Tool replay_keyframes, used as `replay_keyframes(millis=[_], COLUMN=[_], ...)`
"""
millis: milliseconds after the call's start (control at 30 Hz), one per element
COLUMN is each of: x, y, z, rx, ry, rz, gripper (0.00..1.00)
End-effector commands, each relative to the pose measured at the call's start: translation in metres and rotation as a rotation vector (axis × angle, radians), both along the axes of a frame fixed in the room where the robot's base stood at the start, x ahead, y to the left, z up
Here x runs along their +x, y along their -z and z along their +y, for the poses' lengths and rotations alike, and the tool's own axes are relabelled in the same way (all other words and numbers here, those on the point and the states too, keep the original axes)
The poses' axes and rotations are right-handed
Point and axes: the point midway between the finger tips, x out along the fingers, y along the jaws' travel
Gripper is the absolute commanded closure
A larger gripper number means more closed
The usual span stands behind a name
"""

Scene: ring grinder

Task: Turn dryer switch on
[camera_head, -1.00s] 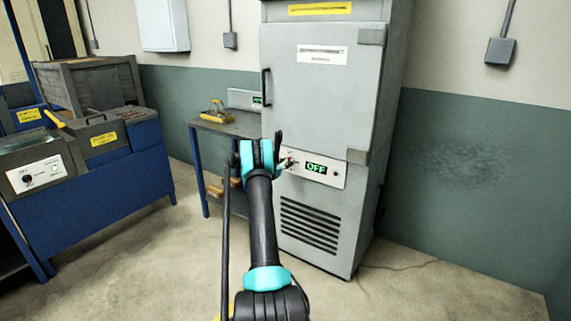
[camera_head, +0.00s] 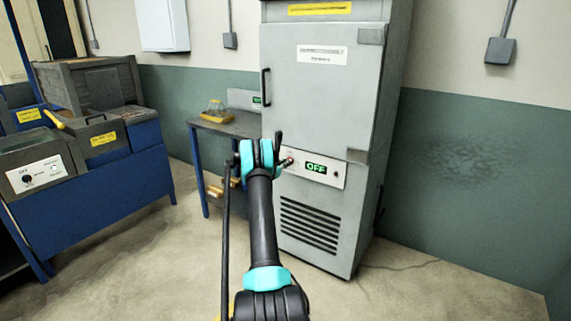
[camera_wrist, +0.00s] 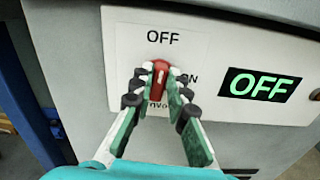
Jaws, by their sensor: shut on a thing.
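The dryer (camera_head: 318,110) is a tall grey cabinet straight ahead in the head view. Its white control panel (camera_wrist: 215,45) carries a red switch (camera_wrist: 158,78) and a display (camera_wrist: 258,86) that reads OFF in green. The display also reads OFF in the head view (camera_head: 316,168). In the wrist view my gripper (camera_wrist: 160,92) has its fingers closed around the red switch, one on each side. An OFF label stands above the switch, and an ON label to its right is partly hidden by a finger. In the head view my arm hides the panel's left end.
A blue machine (camera_head: 105,190) with a control panel stands at the left.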

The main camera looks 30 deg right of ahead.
Motion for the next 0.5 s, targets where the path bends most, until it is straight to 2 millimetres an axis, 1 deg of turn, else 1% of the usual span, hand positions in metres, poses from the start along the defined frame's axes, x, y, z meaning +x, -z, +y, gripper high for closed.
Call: replay_keyframes(millis=[167,500], x=[-0.0018,-0.0051], y=[0.0005,0.0019], z=[-0.0005,-0.0019], rx=[0.050,0.172], ry=[0.001,0.001], rz=[-0.120,-0.416], gripper=[1.00,1.00])
